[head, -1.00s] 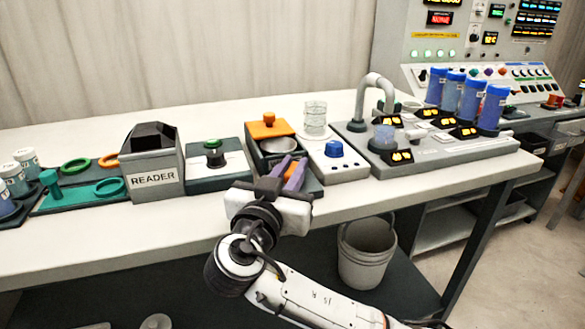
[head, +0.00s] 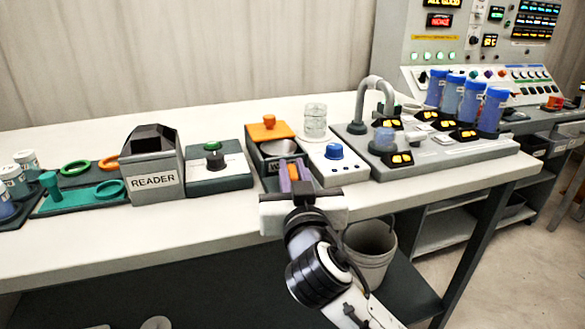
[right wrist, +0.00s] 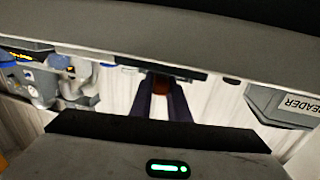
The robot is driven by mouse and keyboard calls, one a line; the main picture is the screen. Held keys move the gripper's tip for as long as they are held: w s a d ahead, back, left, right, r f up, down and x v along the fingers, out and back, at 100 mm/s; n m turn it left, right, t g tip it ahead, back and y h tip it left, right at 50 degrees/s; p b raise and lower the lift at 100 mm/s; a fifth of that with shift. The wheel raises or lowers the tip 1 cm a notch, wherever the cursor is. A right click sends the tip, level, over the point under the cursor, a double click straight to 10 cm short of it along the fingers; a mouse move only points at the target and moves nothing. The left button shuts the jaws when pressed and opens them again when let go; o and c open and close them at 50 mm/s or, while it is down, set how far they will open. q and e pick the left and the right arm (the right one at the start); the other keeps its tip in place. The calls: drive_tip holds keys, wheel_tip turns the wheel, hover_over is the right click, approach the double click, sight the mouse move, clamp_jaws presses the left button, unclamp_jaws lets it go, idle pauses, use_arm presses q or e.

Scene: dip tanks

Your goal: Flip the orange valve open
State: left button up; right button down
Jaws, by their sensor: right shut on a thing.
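The orange valve (head: 293,173) shows as a small orange piece at the front of the dark box with the grey bowl (head: 279,148). My right gripper (head: 289,170) reaches over the table's front edge, with its purple fingers on either side of the valve. In the right wrist view, the orange-brown valve (right wrist: 161,83) sits between the tips of the two dark fingers. The gripper is shut on it. The fingers hide most of the valve, so I cannot tell its exact angle. My left gripper is not in view.
An orange lid (head: 258,132) lies behind the bowl. A bucket (head: 370,262) is below the table.

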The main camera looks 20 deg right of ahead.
drive_tip(key=n+y+p, duration=0.1)
drive_tip(key=y, duration=0.1)
drive_tip(key=shift+d+n+y, duration=0.1)
drive_tip(key=shift+n+y, duration=0.2)
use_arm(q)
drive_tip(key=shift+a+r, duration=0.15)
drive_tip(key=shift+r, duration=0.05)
use_arm(e)
drive_tip(key=shift+n+y, duration=0.3)
drive_tip(key=shift+y, duration=0.2)
drive_tip(key=c, duration=2)
unclamp_jaws()
use_arm(q)
drive_tip(key=shift+p, duration=0.3)
use_arm(e)
drive_tip(key=shift+s, duration=5.15)
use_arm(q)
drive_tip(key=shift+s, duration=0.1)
